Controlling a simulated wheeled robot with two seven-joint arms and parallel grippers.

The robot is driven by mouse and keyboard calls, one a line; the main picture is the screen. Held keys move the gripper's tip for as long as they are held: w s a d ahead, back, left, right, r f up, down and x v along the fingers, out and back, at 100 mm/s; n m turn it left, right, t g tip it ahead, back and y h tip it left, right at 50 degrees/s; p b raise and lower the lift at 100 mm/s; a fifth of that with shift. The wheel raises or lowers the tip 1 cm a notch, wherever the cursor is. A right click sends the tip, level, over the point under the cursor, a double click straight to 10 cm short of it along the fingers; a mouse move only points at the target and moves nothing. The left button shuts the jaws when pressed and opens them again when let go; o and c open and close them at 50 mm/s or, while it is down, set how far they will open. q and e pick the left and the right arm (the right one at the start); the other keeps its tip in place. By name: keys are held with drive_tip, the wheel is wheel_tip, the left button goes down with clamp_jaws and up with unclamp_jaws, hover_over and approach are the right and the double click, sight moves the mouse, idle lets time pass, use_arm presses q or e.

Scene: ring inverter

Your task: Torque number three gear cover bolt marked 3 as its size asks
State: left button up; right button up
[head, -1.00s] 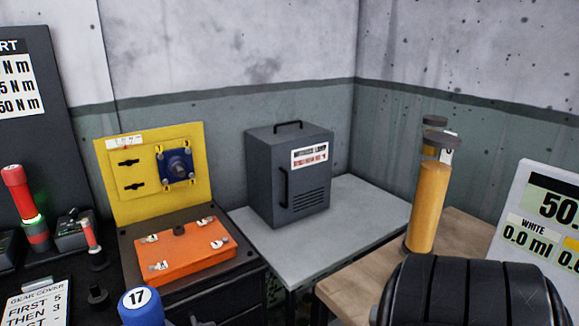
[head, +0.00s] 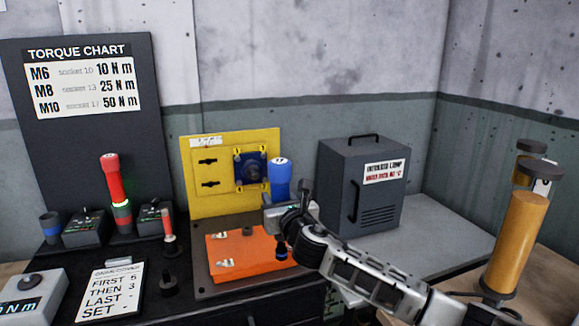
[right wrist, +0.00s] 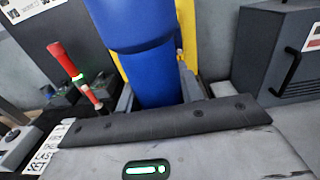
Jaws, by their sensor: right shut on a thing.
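My right gripper (head: 282,212) is shut on a blue tool (head: 281,178) with a marked white cap, held upright. The blue body also fills the middle of the right wrist view (right wrist: 150,75). The tool's dark lower end with a blue ring (head: 282,246) shows below the gripper, over the right part of the orange gear cover (head: 240,262); I cannot tell whether it touches a bolt. Small tagged bolts (head: 225,263) show on the cover's left side. Their numbers are too small to read, and the gripper hides the right side. My left gripper is out of view.
A torque chart (head: 85,85) lists M6 10, M8 25, M10 50 N m. A red tool (head: 112,180) stands by chargers at left. An order card (head: 112,290) lies in front. A yellow panel (head: 205,170), grey box (head: 360,185) and orange cylinder (head: 515,240) stand around.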

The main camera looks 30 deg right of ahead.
drive_tip(key=w+d+r+h, duration=0.1)
drive_tip(key=w+d+r, duration=0.2)
drive_tip(key=d+r, duration=0.2)
drive_tip(key=shift+w+d+r+m, duration=0.2)
drive_tip(key=shift+w+r+m, duration=0.15)
drive_tip(key=shift+r, duration=0.3)
drive_tip(key=shift+s+r, duration=0.1)
drive_tip(key=shift+s, duration=0.05)
use_arm(q)
drive_tip(key=b, duration=0.1)
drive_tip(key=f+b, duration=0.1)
drive_tip(key=b, duration=0.1)
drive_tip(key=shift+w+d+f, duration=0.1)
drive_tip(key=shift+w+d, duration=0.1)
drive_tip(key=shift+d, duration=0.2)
use_arm(e)
wheel_tip(320, 180, down, 6)
use_arm(q)
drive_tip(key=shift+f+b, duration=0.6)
drive_tip(key=shift+b, duration=0.1)
use_arm(e)
drive_tip(key=shift+f, duration=0.85)
